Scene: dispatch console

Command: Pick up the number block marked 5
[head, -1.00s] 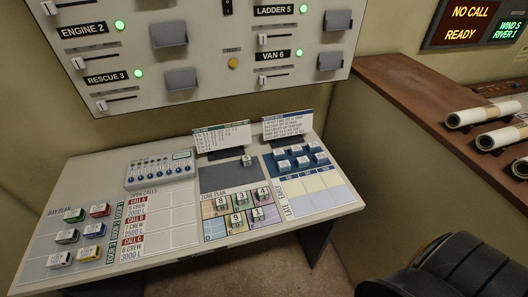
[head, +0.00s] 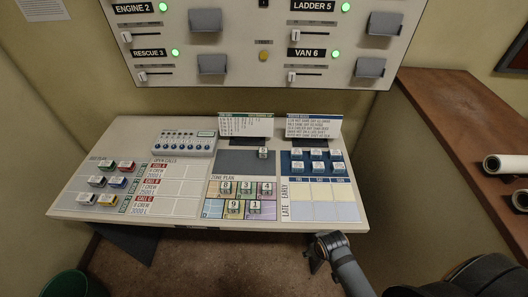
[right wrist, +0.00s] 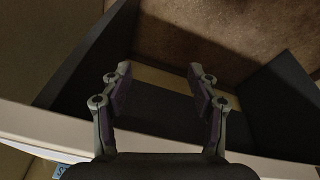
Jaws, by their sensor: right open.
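Small white number blocks lie on the sloped console. One block (head: 263,152) sits alone on the dark grey panel (head: 235,163) above the zone plan; its mark is too small to read. Blocks marked 8 (head: 226,187), 3 (head: 245,188), 4 (head: 265,189), 9 (head: 233,206) and 1 (head: 255,206) sit on the coloured zone plan. I cannot make out a 5. My right gripper is open and empty in the right wrist view (right wrist: 158,85), by the desk edge and over the floor. In the head view, my right arm is off the front edge. My left gripper is not in view.
Coloured blocks (head: 117,182) lie at the left, and blue-and-white blocks (head: 317,166) at the right. Two card stands (head: 313,127) and a slider box (head: 184,143) line the back. A dark chair (head: 485,275) is at lower right.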

